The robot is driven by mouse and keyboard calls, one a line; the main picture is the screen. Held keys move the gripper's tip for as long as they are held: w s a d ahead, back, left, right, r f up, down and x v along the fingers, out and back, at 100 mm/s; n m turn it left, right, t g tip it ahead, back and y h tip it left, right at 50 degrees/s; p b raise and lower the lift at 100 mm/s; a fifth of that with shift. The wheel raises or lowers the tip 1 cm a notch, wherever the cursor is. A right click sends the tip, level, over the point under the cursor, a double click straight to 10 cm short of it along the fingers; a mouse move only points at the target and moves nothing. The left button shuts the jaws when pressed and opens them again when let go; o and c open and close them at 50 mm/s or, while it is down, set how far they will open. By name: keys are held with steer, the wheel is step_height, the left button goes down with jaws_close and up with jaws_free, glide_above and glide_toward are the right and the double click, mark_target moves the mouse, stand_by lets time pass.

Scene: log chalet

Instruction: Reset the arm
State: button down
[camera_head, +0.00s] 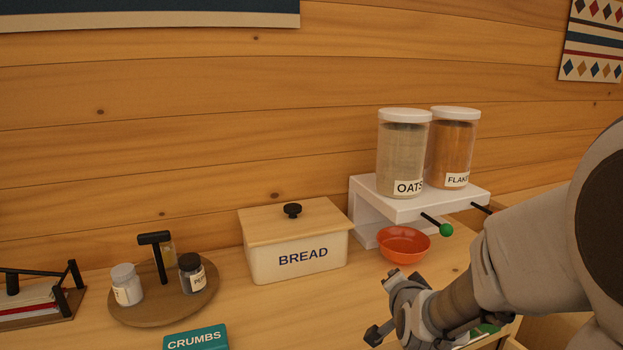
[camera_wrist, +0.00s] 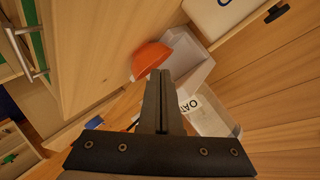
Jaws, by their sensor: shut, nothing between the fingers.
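My arm reaches in from the right in the head view. My gripper (camera_head: 376,334) is at the lower middle, low in front of the counter items, with its fingers pointing down and left. In the wrist view its two dark fingers (camera_wrist: 161,74) lie side by side, shut and empty. The fingertips appear just below the orange bowl (camera_wrist: 151,59) in that picture; whether they are near it in depth is hard to tell. In the head view the orange bowl (camera_head: 404,244) is up and right of the gripper, and the two look apart.
A white dispenser stand (camera_head: 405,208) carries the OATS jar (camera_head: 402,155) and FLAKES jar (camera_head: 452,150). The BREAD box (camera_head: 300,262), a round condiment tray (camera_head: 150,314) and a teal CRUMBS box (camera_head: 196,338) are left. A handle (camera_wrist: 25,45) shows in the wrist view.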

steer(key=s+a+r+n+g, duration=0.15)
steer(key=s+n, duration=0.25)
steer(key=s, duration=0.5)
steer(key=s+r+n+g+y, duration=0.1)
steer(key=s+r+n+g, duration=0.2)
steer(key=s, duration=0.5)
steer(key=s+a+r+n+g, duration=0.1)
steer(key=s+r+n+g, duration=0.2)
steer(key=s, duration=0.6)
step_height(320, 180, up, 12)
steer(key=p, duration=1.3)
steer(key=shift+s+f+n, duration=0.25)
steer(key=shift+s+n, duration=0.05)
steer(key=shift+s, duration=0.15)
